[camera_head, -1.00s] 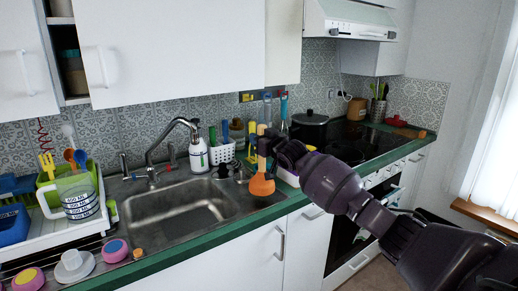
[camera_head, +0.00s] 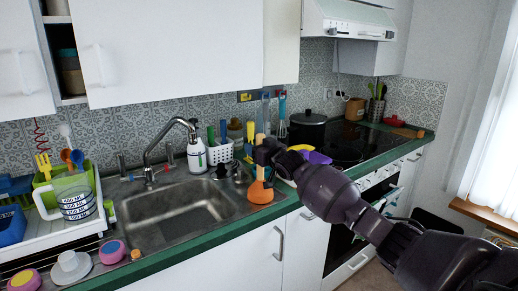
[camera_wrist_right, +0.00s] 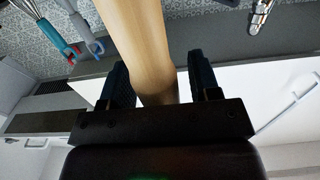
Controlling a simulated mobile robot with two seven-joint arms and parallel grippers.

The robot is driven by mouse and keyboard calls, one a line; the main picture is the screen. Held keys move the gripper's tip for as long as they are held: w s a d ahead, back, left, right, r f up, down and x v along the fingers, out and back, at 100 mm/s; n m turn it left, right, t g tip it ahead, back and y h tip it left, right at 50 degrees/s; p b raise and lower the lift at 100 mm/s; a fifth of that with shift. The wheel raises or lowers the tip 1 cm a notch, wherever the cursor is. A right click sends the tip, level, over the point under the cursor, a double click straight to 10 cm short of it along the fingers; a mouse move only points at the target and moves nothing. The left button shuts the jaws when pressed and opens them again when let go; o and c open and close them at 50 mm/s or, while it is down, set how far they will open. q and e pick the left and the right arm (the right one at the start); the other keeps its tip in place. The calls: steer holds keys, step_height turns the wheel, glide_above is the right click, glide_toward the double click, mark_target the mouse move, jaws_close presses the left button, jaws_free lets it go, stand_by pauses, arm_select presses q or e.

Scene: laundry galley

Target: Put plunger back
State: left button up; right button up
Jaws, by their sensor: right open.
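The plunger has an orange rubber cup (camera_head: 261,192) and a pale wooden handle (camera_head: 260,140). It stands upright, cup down, at the right end of the steel sink (camera_head: 180,217), near the front counter edge. My right gripper (camera_head: 264,153) is at the handle, above the cup. In the right wrist view the handle (camera_wrist_right: 140,40) passes between the two dark fingers of my right gripper (camera_wrist_right: 161,85), which are open on either side of it. Part of the handle is hidden behind the gripper in the head view. My left gripper is out of view.
A white soap bottle (camera_head: 197,155) and a white basket (camera_head: 220,152) stand behind the sink. A black pot (camera_head: 307,128) is on the right, near the cooktop (camera_head: 345,146). A purple item (camera_head: 319,158) lies close to my right wrist. A dish rack (camera_head: 60,230) fills the left.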

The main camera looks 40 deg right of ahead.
steer(key=shift+r, duration=0.15)
steer(key=s+p, duration=0.2)
steer(key=s, duration=1)
steer(key=s+a+f+g, duration=0.1)
steer(key=s+a+f, duration=0.2)
steer(key=s+f, duration=0.35)
steer(key=s+a+f+g, duration=0.1)
steer(key=s+a+f, duration=0.2)
steer(key=f, duration=0.6)
steer(key=s+a+f+g, duration=0.2)
steer(key=s+a+f, duration=0.1)
steer(key=s+f, duration=0.3)
steer(key=s+a+f+g, duration=0.1)
steer(key=s+a+f, duration=0.3)
steer(key=s, duration=0.2)
steer(key=s+a+f+g, duration=0.1)
steer(key=s+a+f, duration=0.2)
steer(key=s, duration=0.4)
steer(key=s+a+f+n, duration=0.1)
steer(key=s+a+f, duration=0.3)
steer(key=s+f, duration=0.2)
steer(key=shift+s+a+g, duration=0.3)
steer(key=shift+s+g, duration=0.1)
